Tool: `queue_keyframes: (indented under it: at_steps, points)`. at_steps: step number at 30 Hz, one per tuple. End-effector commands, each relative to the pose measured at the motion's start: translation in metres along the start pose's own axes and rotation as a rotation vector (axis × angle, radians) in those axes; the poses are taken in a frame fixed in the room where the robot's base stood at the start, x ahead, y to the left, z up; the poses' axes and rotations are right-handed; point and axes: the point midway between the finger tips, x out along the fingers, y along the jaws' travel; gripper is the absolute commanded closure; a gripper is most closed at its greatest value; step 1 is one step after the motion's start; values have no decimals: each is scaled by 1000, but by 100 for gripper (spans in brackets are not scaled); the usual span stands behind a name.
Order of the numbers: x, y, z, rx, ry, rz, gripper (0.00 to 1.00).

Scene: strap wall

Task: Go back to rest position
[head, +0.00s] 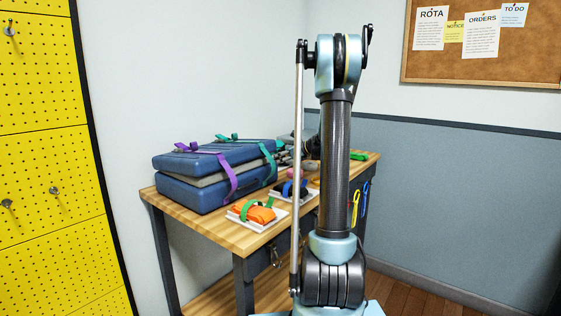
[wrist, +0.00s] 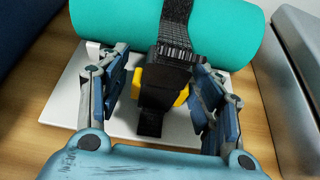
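My gripper (wrist: 160,82) is open in the wrist view, with its two dark blue finger pads spread wide. Between and beyond them is a black webbing strap (wrist: 178,32) with a black and yellow buckle (wrist: 162,86). The strap runs over a teal roll (wrist: 235,32) on a white board (wrist: 68,98). I see a gap on each side of the buckle; I cannot tell how far above the board the fingertips are. In the head view my upright arm hides most of my gripper, which is over the far part of the table.
The wooden table (head: 255,238) carries strapped blue cases (head: 205,190) at left and an orange bundle with a green strap (head: 252,212) in front. Yellow pegboard (head: 50,150) stands left; a corkboard (head: 425,68) hangs behind. A grey case (wrist: 300,70) lies right of the roll.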

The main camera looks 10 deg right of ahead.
Motion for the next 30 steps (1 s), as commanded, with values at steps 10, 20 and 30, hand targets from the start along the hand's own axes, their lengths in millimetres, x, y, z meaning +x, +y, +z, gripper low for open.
queue_keyframes:
  at_steps: [10, 20, 30]
  points:
    - [0, 0, 0, 0, 1, 0, 84]
    - [0, -1, -1, 0, 1, -1, 84]
    - [-1, -1, -1, 0, 2, -1, 47]
